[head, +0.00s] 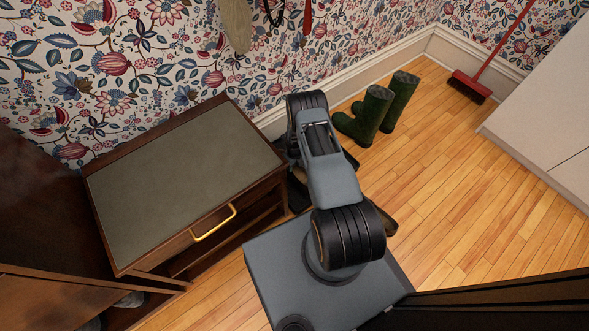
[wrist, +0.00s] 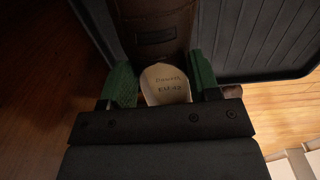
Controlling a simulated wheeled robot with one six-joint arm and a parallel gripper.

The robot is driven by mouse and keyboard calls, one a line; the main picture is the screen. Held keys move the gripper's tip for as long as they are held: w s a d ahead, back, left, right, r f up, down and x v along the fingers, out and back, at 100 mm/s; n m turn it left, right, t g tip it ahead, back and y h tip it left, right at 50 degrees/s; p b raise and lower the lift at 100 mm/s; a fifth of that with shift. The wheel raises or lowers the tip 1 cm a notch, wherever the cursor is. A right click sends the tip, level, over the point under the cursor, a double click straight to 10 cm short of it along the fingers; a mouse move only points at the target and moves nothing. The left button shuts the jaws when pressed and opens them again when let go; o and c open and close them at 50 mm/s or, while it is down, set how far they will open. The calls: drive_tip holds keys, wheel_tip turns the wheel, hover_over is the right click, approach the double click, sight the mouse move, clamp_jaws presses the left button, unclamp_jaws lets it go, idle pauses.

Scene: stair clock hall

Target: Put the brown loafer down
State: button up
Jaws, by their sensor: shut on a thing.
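In the wrist view, the brown loafer (wrist: 158,30) sits between the green pads of my gripper (wrist: 162,85), which is shut on its heel end. Its pale insole (wrist: 166,84) carries printed lettering, and its toe runs out of the top of the picture. Behind it is a dark ridged tray (wrist: 262,40) with a raised rim. The loafer overlaps the tray in this view; I cannot tell whether it touches it. In the head view my arm hides the gripper and the loafer.
A wooden cabinet (head: 180,177) with a grey-green top and brass handle stands left of my arm. Green rubber boots (head: 375,110) stand by the wall beyond it. A red broom (head: 472,82) leans in the corner. A pale cabinet (head: 548,100) is at right. Wooden floor between is clear.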

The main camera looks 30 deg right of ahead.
sight(295, 168)
drive_tip(key=shift+f+b, duration=0.8)
drive_tip(key=shift+f, duration=1.2)
drive_tip(key=o, duration=1.5)
